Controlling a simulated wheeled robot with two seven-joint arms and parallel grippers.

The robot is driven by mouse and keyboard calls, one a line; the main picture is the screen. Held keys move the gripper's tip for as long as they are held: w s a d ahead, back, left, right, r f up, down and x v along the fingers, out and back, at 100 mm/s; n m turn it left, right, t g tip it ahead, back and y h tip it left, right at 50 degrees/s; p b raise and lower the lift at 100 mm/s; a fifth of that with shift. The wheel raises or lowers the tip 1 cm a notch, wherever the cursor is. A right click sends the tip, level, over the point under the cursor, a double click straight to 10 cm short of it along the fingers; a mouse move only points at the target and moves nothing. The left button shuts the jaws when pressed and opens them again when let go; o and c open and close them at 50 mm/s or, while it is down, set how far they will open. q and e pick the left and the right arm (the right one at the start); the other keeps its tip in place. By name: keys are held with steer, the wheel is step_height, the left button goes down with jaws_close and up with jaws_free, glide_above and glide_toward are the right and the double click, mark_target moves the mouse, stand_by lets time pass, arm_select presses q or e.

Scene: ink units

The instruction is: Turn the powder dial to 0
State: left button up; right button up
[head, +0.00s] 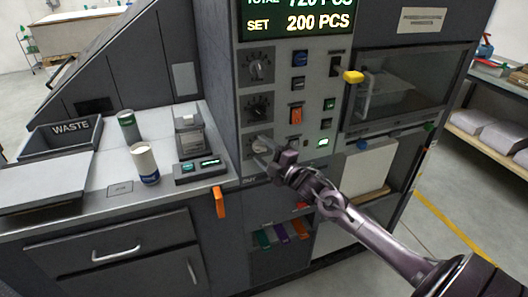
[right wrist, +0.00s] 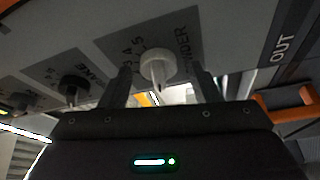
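The powder dial is a pale knob (right wrist: 157,64) on a grey plate lettered "POWDER", with numbers such as 3, 4 and 5 beside it. In the head view it is the lowest of three dials (head: 262,144), partly hidden by my right gripper (head: 268,160). In the right wrist view my right gripper (right wrist: 162,78) is open, with one finger on each side of the knob. Gaps show between the fingers and the knob. The knob's pointer faces the gripper's body; I cannot read its exact setting. My left gripper is not in view.
Two darker dials (head: 258,107) (head: 257,67) sit above on the panel, with switches and an orange rocker (head: 296,115) to their right. An orange handle (head: 220,202) hangs from the counter edge.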

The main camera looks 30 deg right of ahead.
steer(key=s+d+b, duration=0.1)
steer(key=s, duration=0.6)
steer(key=shift+s+f, duration=0.3)
steer(key=shift+s, duration=0.05)
steer(key=shift+d, duration=0.1)
stand_by(0.4)
